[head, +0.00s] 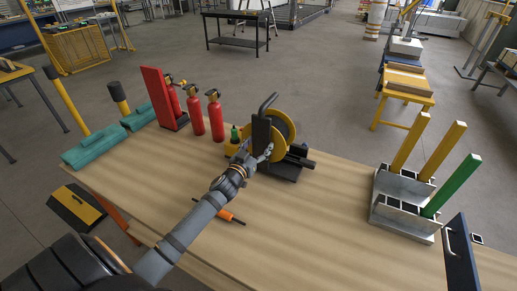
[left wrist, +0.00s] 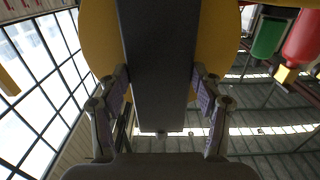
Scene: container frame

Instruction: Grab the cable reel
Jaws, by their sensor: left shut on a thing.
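The cable reel (head: 285,124) stands on the wooden table in the head view, with a yellow drum, a dark upright plate, a black handle on top and a dark base. My left gripper (head: 258,155) reaches it from the near left. In the left wrist view, the fingers of my left gripper (left wrist: 158,88) are closed on both sides of the dark upright plate of the reel (left wrist: 157,50). The yellow drum shows behind that plate. The reel looks upright on the table; part of its near side is hidden by my gripper. My right gripper is not in view.
Red fire extinguishers (head: 216,118) and a red stand (head: 164,97) are at the back left of the wooden table (head: 310,225). A small green bottle (head: 235,134) is close to the reel. An orange-handled screwdriver (head: 230,216) lies nearer. A grey rack (head: 403,207) with posts stands right.

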